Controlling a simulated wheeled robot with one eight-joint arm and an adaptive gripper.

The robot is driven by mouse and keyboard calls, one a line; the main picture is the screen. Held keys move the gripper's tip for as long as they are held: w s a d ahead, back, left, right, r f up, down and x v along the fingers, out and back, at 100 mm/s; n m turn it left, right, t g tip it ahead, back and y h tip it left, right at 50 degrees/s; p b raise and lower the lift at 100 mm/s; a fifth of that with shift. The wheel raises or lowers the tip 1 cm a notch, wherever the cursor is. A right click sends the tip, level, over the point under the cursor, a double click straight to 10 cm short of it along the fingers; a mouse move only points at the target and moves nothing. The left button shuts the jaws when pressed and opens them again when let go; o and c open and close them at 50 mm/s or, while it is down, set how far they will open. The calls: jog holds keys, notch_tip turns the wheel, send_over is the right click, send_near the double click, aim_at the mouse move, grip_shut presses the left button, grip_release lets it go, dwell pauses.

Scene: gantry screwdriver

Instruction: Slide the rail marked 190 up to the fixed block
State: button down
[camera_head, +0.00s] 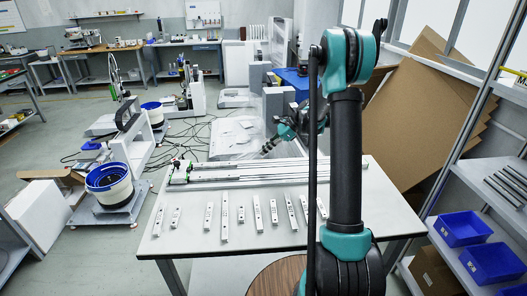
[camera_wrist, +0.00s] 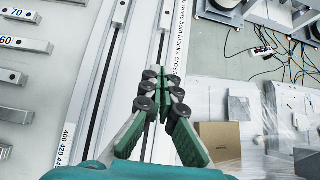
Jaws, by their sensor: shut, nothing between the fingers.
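Several short silver rails lie in a row on the table's front half, among them a long rail (camera_head: 225,218) and a short one (camera_head: 176,217). Their marks are too small to read in the head view, so I cannot tell which is 190. In the wrist view, rails marked 70 (camera_wrist: 21,14) and 60 (camera_wrist: 25,46) lie at the left. The long linear track (camera_head: 260,175) runs across the table's back; it also shows in the wrist view (camera_wrist: 103,80). My gripper (camera_wrist: 163,74) is shut and empty above the track. I cannot make out the fixed block with certainty.
A printed scale strip (camera_wrist: 68,145) with 400 and 420 runs beside the track. Clear-wrapped goods and a cardboard box (camera_wrist: 220,140) stand beyond the table. Blue bins (camera_head: 463,229) sit on a shelf at right.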

aim_at(237, 166)
jog(key=x, duration=0.7)
jog(key=a, duration=0.3)
jog(key=shift+a+f, duration=0.15)
jog(key=shift+f, duration=0.05)
jog(key=shift+a, duration=0.55)
